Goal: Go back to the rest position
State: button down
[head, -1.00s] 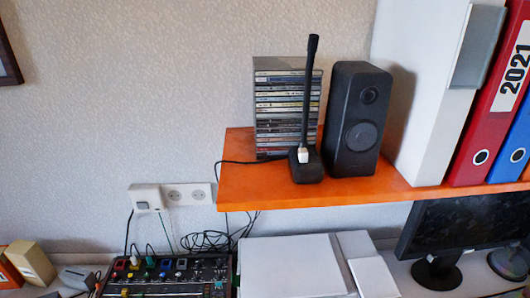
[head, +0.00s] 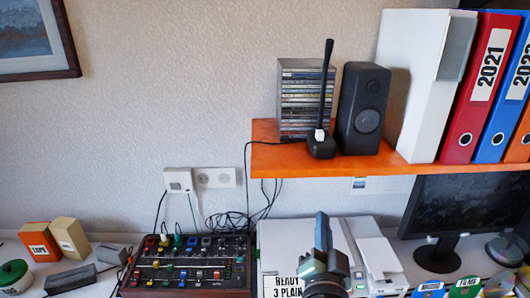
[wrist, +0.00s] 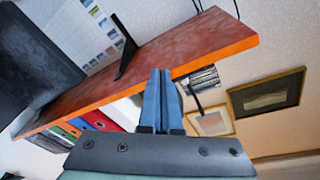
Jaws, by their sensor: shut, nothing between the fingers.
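My gripper (head: 321,218) stands upright at the bottom of the head view, in front of the white printer-like box (head: 370,240). Its blue fingers are together and empty, and they also show in the wrist view (wrist: 160,74). In the wrist view the fingers point toward the edge of the orange shelf (wrist: 215,53), seen from below. The shelf also shows in the head view (head: 268,157), above and behind my gripper. A stack of disc cases (head: 303,97) stands on it.

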jog(key=s+a+r+n+t+y, duration=0.1)
jog(key=s+a+r+n+t, duration=0.1)
jog(key=r, duration=0.7)
jog(key=s+a+r+n+t, duration=0.1)
jog(key=s+a+r+n, duration=0.15)
jog(key=r, duration=0.55)
jog(key=s+a+r+n+t+y, duration=0.1)
jog(key=a+r+t, duration=0.15)
jog(key=r, duration=0.65)
jog(key=s+a+r+n+t, duration=0.3)
jog(key=s+a+r, duration=0.1)
jog(key=s+r, duration=0.9)
jog(key=shift+r+y, duration=0.3)
jog(key=shift+r, duration=0.3)
jog(key=c, duration=1.5)
grip_release()
jog(key=shift+c, duration=0.2)
